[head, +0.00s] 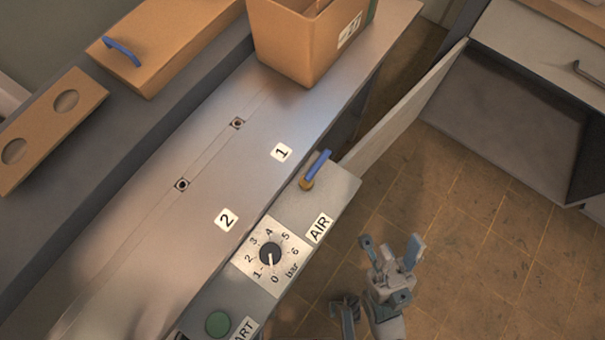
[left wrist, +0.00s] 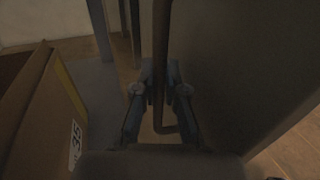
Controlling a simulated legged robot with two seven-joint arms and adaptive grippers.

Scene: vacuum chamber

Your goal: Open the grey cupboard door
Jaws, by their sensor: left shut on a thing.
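In the left wrist view my left gripper (left wrist: 160,82) is shut on a dark vertical bar handle (left wrist: 162,30), one finger on each side. The handle's lower end bends toward a grey door panel (left wrist: 235,70) on the right. In the head view a pale grey door (head: 405,108) stands swung out from a low grey cupboard (head: 500,95), whose dark interior shows. The handle on that door is hidden there, and so is my left gripper. My right gripper (head: 392,248) is open and empty above the tiled floor, right of the bench.
The metal bench (head: 160,235) carries a cardboard box (head: 305,40) and a control panel with a dial (head: 270,254), a blue lever (head: 318,165) and a green button (head: 218,323). A labelled box (left wrist: 50,120) is left of my left gripper. Floor (head: 480,240) before the cupboard is clear.

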